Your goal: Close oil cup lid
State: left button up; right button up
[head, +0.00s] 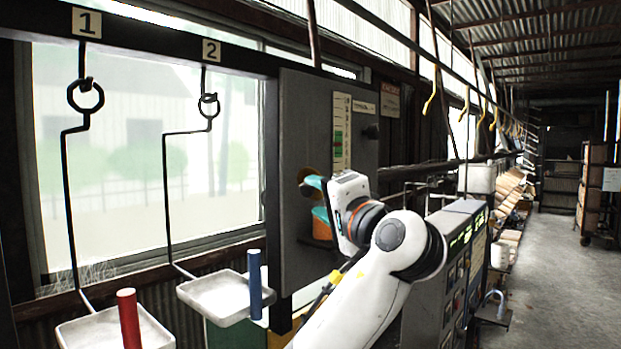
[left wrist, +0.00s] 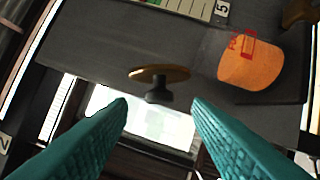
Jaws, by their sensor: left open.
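My left gripper (head: 316,197) is at the dark wall panel in the head view, its teal fingers apart. In the left wrist view the open fingers (left wrist: 160,103) have nothing between their tips. A brass lid (left wrist: 158,74) with a dark knob shows nearly edge-on just beyond the gap, apart from both fingers. An orange cup-like part (left wrist: 250,62) with a red mark lies to its right. In the head view the orange part (head: 321,229) shows below the gripper, and a brass edge (head: 306,174) shows beside the upper finger, partly hidden. My right gripper is not seen.
A scale plate (head: 341,130) is on the panel (head: 300,110) above the gripper. Hooked hangers with white trays (head: 215,296) hold a red cylinder (head: 129,318) and a blue one (head: 255,284) at left. A control cabinet (head: 455,235) stands right of my arm.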

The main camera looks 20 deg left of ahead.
aim_at(310, 192)
pick_arm(q)
jog(key=p+x, duration=0.1)
jog(key=x, duration=0.1)
jog(key=shift+w+a+r, duration=0.15)
jog(key=shift+a+r, duration=0.05)
jog(key=shift+a, duration=0.1)
jog(key=shift+w+a+f, duration=0.1)
jog(key=shift+w+a, duration=0.25)
jog(key=shift+w, duration=0.1)
jog(key=c, duration=1)
